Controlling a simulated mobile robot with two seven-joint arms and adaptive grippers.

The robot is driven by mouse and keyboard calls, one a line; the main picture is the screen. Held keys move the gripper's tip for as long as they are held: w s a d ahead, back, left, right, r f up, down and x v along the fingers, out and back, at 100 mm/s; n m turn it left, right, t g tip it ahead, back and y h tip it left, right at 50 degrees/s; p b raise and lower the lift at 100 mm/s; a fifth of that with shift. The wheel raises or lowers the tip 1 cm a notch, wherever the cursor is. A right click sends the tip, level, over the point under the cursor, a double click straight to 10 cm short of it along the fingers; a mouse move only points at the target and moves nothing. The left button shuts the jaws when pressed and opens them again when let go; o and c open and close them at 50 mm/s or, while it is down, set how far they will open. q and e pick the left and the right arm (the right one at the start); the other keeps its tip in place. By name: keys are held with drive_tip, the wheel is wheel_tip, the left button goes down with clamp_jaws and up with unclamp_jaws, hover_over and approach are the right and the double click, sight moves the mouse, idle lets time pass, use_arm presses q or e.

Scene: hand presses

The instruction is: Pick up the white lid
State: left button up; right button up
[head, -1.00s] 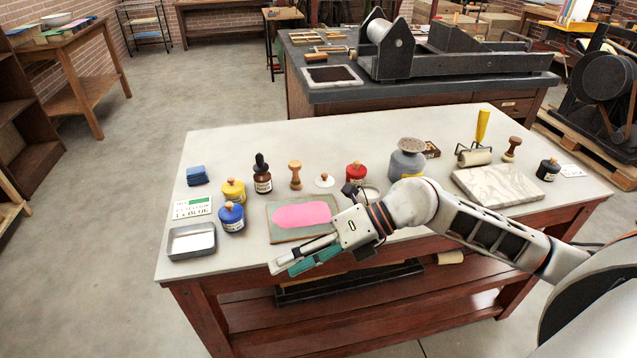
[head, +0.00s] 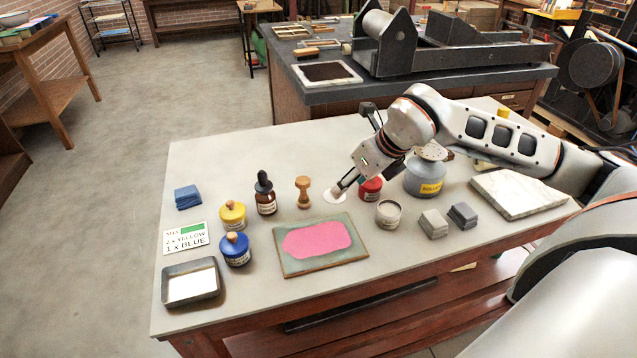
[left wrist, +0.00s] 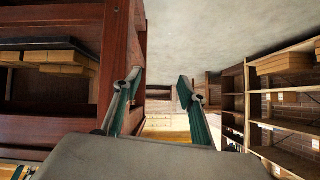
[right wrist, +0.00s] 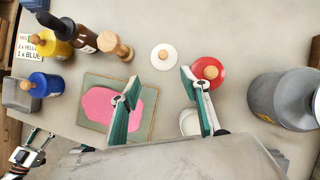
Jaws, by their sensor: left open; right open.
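The white lid (head: 334,197), a flat disc with a wooden knob, lies on the light table behind the pink-inked slab; in the head view my right gripper partly hides it. It shows whole in the right wrist view (right wrist: 164,57), just ahead of the gap between the fingertips. My right gripper (right wrist: 160,82) is open and empty, close to the lid; I cannot tell its exact height. An open whitish jar (head: 388,214) stands to the lid's right, nearer the front. My left gripper (left wrist: 160,82) is open and empty, away from the lid, facing floor and shelves.
A red jar (head: 370,188) stands close to the lid's right, by my right gripper. A wooden stamp (head: 303,192) and a dropper bottle (head: 265,194) stand to its left. The slab (head: 322,243) lies in front. A large grey container (head: 425,177) stands further right.

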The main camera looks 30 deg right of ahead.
sight(340, 199)
drive_tip(key=shift+w+d, duration=0.15)
drive_tip(key=shift+w, duration=0.3)
drive_tip(key=shift+x, duration=0.95)
drive_tip(key=shift+w+f, duration=0.15)
drive_tip(key=shift+f, duration=0.2)
drive_tip(key=w+f, duration=0.2)
drive_tip(key=shift+w+f+b, duration=0.2)
drive_tip(key=shift+f+b, duration=0.15)
drive_tip(key=shift+w+f, duration=0.2)
drive_tip(key=shift+f, duration=0.1)
drive_tip(key=shift+w+f, duration=0.1)
drive_tip(key=c, duration=1.3)
use_arm(q)
drive_tip(key=shift+s+a+f, duration=0.1)
drive_tip(key=shift+s+f, duration=0.4)
drive_tip(key=shift+f, duration=0.2)
use_arm(e)
drive_tip(key=shift+o, duration=0.2)
drive_tip(key=shift+f, duration=0.1)
